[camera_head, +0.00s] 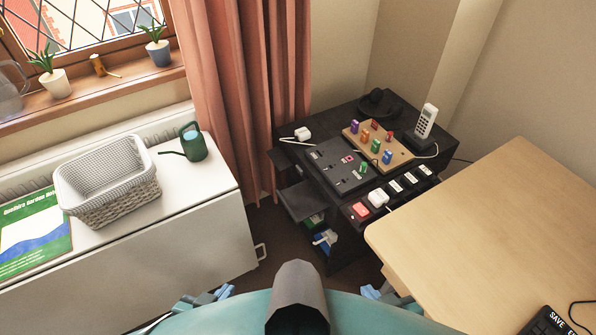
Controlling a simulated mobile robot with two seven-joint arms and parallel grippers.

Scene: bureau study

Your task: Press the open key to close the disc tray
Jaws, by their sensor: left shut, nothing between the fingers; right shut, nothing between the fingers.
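I cannot make out an open key or a disc tray for certain. A black device (548,323) with white lettering that starts "SAVE" is cut off at the bottom right, on the wooden desk (490,215). Its other keys are out of frame. My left gripper (208,297) shows only in part at the bottom, low in front of the white cabinet. My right gripper (388,292) shows only in part at the bottom, left of and below the desk's near corner. Both are shut and empty, and neither touches the device.
A black stand (345,232) between curtain and desk holds a dark panel (335,165), a wooden board (397,155) with coloured blocks, and a cordless phone (425,122). A white cabinet (200,240) at left bears a basket (108,185) and watering can (193,142). Much of the desk is clear.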

